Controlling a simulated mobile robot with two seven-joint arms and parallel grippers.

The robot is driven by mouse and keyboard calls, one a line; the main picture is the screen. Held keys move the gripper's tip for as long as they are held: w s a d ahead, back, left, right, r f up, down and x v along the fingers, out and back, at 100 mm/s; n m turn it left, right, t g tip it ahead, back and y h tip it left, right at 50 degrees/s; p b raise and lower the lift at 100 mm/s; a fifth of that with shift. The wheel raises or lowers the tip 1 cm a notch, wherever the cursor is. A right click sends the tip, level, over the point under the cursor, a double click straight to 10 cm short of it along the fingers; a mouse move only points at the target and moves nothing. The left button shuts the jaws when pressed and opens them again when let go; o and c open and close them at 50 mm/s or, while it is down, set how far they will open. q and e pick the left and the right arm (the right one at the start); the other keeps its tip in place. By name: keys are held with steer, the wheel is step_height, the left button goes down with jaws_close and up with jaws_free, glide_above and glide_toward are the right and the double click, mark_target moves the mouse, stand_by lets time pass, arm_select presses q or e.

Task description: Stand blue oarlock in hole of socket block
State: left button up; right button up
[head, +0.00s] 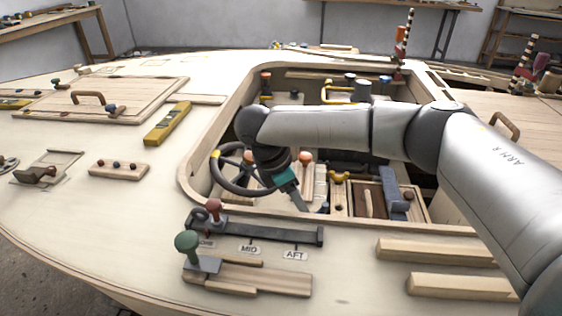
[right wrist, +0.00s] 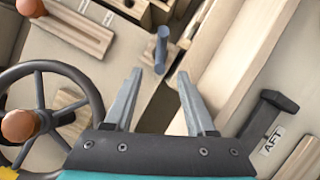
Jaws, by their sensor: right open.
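My right gripper (head: 299,202) reaches down into the cockpit opening, beside the steering wheel. In the right wrist view its two fingers (right wrist: 159,82) are apart, with nothing between them. A small blue upright piece, which looks like the blue oarlock (right wrist: 161,50), stands just beyond the fingertips. In the head view only a little blue (head: 325,208) shows right of the fingers. A pale wooden block with a dark hole (head: 338,199), possibly the socket block, is to its right; I cannot tell for sure. My left gripper is not in view.
The dark steering wheel (head: 226,182) is close left of my right gripper. A slotted lever plate (head: 270,235) marked MID and AFT lies on the near rim. A compartmented tray (head: 421,211) with a blue-grey tool (head: 395,195) is to the right. The left deck has free room.

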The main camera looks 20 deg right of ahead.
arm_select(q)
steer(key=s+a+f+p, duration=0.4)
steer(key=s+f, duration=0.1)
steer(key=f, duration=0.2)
arm_select(e)
steer(key=v, duration=1)
steer(key=shift+r, duration=0.3)
steer(key=shift+a, duration=0.1)
